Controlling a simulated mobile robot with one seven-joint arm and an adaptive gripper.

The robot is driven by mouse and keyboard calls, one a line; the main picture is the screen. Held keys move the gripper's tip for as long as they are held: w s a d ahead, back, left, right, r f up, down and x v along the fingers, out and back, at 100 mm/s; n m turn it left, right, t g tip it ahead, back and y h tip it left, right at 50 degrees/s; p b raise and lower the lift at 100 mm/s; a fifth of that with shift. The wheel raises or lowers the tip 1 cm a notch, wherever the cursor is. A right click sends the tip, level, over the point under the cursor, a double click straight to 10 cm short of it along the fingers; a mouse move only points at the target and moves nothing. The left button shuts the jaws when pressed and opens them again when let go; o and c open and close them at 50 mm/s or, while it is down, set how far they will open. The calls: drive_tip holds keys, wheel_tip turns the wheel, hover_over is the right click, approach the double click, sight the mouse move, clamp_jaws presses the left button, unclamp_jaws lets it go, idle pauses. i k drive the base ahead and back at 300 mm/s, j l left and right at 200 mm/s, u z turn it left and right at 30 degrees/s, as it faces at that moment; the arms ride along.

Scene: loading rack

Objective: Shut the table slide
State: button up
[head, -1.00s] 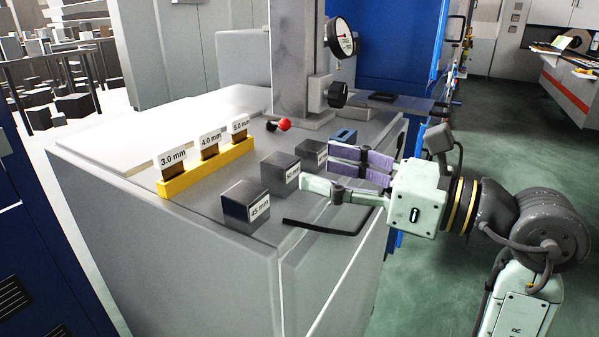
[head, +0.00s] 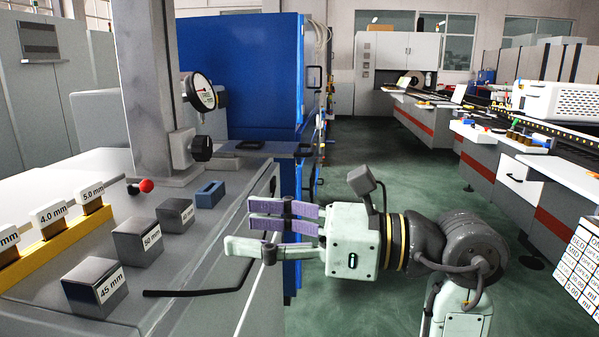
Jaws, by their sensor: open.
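My gripper (head: 254,216) is in the head view, beside the right edge of the grey measuring table (head: 200,250). Its purple-padded fingers point left, apart, with nothing between them. A dark flat plate (head: 262,147) sticks out in front of the blue cabinet (head: 240,75), behind my gripper; it may be the table slide, but I cannot tell for sure. My gripper does not touch it. A white drawer front with a dark handle (head: 515,179) shows on the bench at the right, well away from my gripper.
Steel blocks (head: 138,242), a blue block (head: 210,194) and a yellow gauge holder (head: 50,250) stand on the table. A column with a dial gauge (head: 199,91) rises behind them. Green floor (head: 400,160) is clear between table and right-hand bench (head: 490,160).

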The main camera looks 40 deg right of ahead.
sight(256, 149)
drive_tip(key=z, duration=1.2)
